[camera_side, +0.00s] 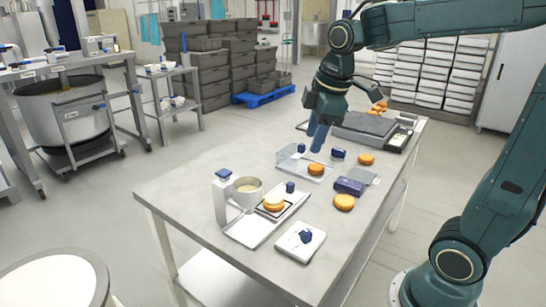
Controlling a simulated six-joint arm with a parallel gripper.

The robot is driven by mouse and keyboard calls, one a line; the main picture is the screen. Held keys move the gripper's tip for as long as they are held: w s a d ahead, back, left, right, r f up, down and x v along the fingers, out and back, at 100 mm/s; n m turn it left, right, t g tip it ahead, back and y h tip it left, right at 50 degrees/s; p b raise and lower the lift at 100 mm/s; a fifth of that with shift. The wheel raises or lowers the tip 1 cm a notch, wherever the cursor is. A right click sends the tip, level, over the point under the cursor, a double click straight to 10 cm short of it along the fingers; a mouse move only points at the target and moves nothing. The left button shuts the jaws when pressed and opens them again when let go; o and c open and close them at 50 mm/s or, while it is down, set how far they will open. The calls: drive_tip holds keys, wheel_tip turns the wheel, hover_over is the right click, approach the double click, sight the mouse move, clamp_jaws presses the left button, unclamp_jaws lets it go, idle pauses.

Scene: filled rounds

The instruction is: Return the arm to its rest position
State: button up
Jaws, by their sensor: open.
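My dark green arm reaches in from the right, and my gripper (346,122) hangs above the far half of the grey work table (222,178). Its jaws are apart, and I see nothing held between them. The nearer, blue finger points down close to a clear shallow tray (292,160) in the picture; I cannot tell the exact height between them.
Orange-brown rounds lie on the table: one at the clear tray (316,169), others loose (344,202) (366,159). A white dispenser (222,200) stands upright there.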

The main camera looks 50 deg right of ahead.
drive_tip(key=s+a+f+m+t, duration=0.1)
drive_tip(key=s+a+m, duration=0.2)
drive_tip(key=s, duration=0.4)
drive_tip(key=s+a+f+m+t, duration=0.1)
drive_tip(key=s+a+m, duration=0.1)
drive_tip(key=s+m, duration=0.3)
drive_tip(key=shift+s+a+y, duration=0.3)
drive_tip(key=shift+s+a, duration=0.1)
drive_tip(key=shift+s, duration=0.45)
